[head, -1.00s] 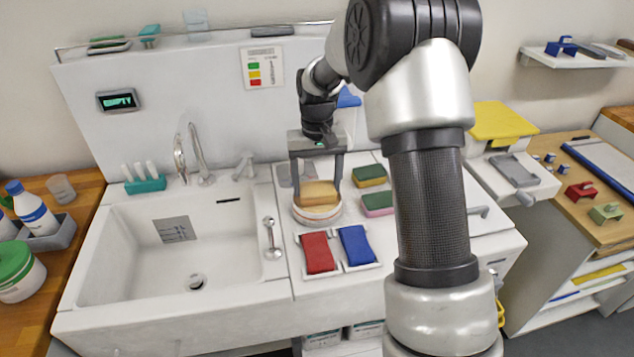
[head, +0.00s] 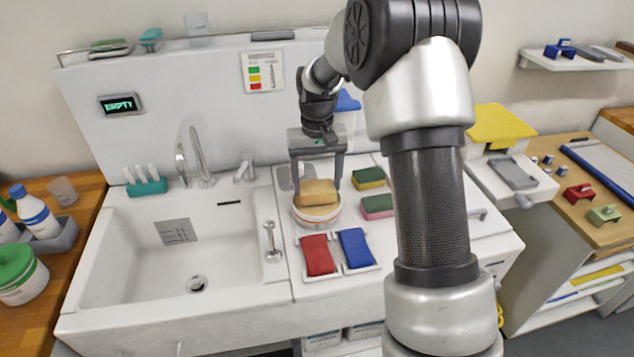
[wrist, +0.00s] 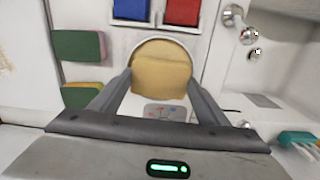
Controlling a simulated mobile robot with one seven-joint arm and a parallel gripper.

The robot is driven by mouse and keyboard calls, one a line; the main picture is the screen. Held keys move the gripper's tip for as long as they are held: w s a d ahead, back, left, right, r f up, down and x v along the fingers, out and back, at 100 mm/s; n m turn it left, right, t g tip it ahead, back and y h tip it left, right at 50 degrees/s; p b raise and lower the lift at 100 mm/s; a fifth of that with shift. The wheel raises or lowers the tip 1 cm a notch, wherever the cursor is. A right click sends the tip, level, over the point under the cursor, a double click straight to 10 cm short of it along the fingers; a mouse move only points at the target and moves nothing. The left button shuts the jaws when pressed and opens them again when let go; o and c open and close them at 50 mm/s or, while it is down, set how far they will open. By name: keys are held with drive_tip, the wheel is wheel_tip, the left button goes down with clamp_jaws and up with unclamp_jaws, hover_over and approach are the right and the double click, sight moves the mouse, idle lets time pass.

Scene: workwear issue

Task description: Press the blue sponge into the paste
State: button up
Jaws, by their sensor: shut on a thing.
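My gripper (head: 318,185) is shut on a tan sponge (head: 318,192), which also shows in the wrist view (wrist: 161,78) between the two fingers. No blue shows on this sponge; its underside is hidden. It is at the mouth of a round white tub (head: 318,215) with an orange-red band. The tub's rim shows around it in the wrist view (wrist: 160,41). The paste is not clearly visible, and I cannot tell how deep the sponge sits.
Right of the tub lie a green-and-yellow sponge (head: 369,178) and a green-and-pink sponge (head: 377,206). In front are a red cloth (head: 317,255) and a blue cloth (head: 356,248) in a tray. The sink (head: 150,265) is left. A wall display (head: 121,104) reads "EMPTY".

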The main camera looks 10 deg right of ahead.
sight(317, 187)
drive_tip(key=shift+r+p, duration=1.7)
drive_tip(key=shift+r, duration=1.05)
